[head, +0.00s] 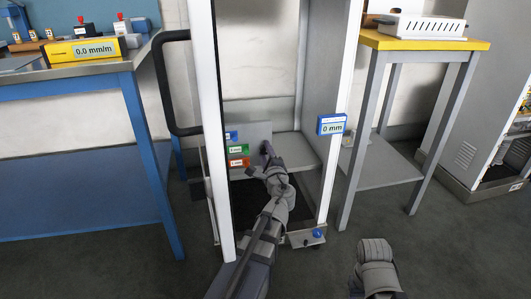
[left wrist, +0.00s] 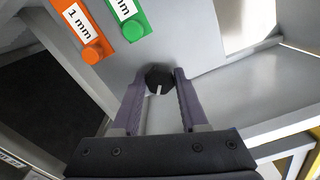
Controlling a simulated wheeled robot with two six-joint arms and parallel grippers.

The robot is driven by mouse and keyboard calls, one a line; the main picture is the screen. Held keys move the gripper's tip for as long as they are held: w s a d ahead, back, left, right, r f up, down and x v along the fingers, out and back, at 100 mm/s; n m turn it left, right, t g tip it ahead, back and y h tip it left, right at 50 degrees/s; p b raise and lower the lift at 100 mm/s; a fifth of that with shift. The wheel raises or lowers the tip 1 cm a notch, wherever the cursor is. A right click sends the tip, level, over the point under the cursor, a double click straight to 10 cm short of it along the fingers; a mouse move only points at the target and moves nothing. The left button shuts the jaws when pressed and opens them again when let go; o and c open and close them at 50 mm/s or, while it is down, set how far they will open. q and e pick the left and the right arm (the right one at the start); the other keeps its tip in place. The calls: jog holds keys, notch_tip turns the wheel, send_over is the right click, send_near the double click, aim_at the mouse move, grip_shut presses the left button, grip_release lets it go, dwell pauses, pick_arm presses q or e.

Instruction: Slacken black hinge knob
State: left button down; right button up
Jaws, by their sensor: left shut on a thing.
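The black hinge knob (left wrist: 159,78) is a small dark round knob with a pale pointer line, on a grey panel inside the tall white-edged frame (head: 221,130). My left gripper (head: 267,150) reaches into the lower part of this frame. In the left wrist view its two fingers (left wrist: 160,84) are closed on the knob's sides, and nothing else is between them. The head view mostly hides the knob behind the gripper. My right gripper is not in view; only a grey part of my right arm shows at the bottom.
An orange tag marked 1 mm (left wrist: 79,28) and a green tag (left wrist: 129,17) are on the panel close to the fingers. A blue 0 mm display (head: 332,124) is on the frame's right post. A blue bench (head: 130,130) stands left, a yellow-topped table (head: 420,42) right.

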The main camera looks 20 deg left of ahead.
pick_arm(q)
jog(key=n, duration=0.4)
jog(key=shift+f+n, duration=0.1)
jog(key=shift+n, duration=0.2)
jog(key=n, duration=0.4)
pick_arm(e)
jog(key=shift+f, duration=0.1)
pick_arm(q)
jog(key=shift+n, duration=0.3)
jog(key=shift+c, duration=2.2)
grip_release()
jog(key=shift+s, duration=0.1)
